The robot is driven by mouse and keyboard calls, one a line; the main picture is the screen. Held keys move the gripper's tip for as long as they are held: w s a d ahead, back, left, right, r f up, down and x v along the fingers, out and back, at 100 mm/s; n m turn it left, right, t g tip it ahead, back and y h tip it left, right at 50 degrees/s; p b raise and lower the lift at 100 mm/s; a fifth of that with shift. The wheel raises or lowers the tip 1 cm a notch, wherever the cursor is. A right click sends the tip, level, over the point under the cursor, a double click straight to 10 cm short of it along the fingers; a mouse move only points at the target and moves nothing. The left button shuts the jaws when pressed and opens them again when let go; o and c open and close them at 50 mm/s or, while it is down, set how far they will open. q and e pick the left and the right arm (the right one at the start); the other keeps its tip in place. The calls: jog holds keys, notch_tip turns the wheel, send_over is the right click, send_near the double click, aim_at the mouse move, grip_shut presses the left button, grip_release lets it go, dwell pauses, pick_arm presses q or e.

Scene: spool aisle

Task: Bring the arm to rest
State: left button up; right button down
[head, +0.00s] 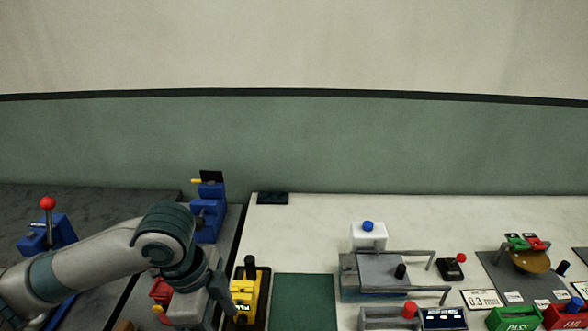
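My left arm comes in from the left and bends down at the wrist. My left gripper (228,306) points down at the left end of the white bench, just left of a yellow device with a black knob (248,297). Its fingers are partly hidden by the wrist, so I cannot tell whether they are apart or hold anything. My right gripper is not in view.
The white bench (310,220) holds a grey fixture with rails (385,268), a green mat (303,300), and green (514,319) and red (567,316) bins at the right. Blue devices (207,222) stand at the left. The bench's back strip is mostly clear.

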pick_arm(q)
jog(key=s+d+f+n+t+h, duration=0.2)
jog(key=d+f+n+t+h, duration=0.15)
jog(key=d+f+n, duration=0.4)
jog(key=s+a+f+n+y, duration=0.6)
jog(key=s+a+f+n, duration=0.3)
jog(key=s+a+f, duration=0.75)
notch_tip(320, 180, down, 30)
jog(key=s+g, duration=0.1)
jog(key=g, duration=0.1)
jog(key=s+a+f, duration=0.2)
jog(key=s+f, duration=0.6)
jog(key=s+a+f+b, duration=0.1)
jog(key=s+f, duration=0.8)
jog(key=shift+s+a+m+g, duration=0.2)
jog(key=shift+a+m+g, duration=0.15)
jog(key=shift+a, duration=0.05)
